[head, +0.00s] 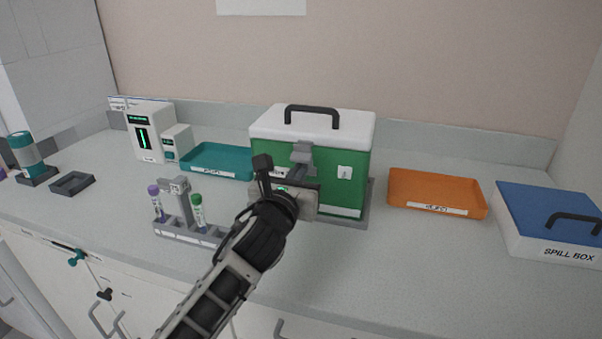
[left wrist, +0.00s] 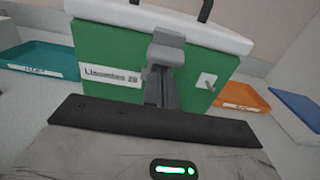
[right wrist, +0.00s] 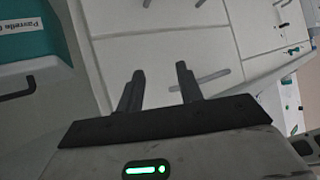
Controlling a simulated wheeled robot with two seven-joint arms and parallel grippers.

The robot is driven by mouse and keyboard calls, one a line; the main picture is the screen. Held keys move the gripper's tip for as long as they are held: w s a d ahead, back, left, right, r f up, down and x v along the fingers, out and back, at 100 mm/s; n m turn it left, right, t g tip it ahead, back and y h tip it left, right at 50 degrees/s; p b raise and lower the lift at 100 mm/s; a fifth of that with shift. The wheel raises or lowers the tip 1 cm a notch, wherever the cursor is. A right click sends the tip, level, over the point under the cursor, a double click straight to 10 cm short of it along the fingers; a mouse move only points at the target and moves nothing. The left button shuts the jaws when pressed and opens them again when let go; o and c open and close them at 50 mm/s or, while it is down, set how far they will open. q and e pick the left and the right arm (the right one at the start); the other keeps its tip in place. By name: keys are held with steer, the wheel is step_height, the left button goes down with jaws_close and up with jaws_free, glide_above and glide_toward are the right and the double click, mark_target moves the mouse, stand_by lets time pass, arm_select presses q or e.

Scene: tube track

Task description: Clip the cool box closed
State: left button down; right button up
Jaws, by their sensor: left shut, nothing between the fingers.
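The cool box (head: 335,190) is green with a white lid (head: 350,125) and a black handle; it stands upright on the counter. The lid sits on top. A grey clip (head: 302,151) is at the front middle, by the lid's edge; it also shows in the left wrist view (left wrist: 168,48). I cannot tell if it is fastened. My left gripper (head: 298,170) is shut and empty, its fingertips just below the clip, touching or very near it. My right gripper (right wrist: 160,85) is open and empty, in front of cabinet doors; it is not in the head view.
A teal tray (head: 218,161) is left of the box, an orange tray (head: 438,191) right of it. A tube rack (head: 188,232) with capped tubes stands front left. A blue-lidded spill box (head: 550,222) is at the far right. The counter front right of the cool box is clear.

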arm_select(q)
steer(key=p+v, duration=0.4)
steer(key=v, duration=0.5)
stand_by(0.3)
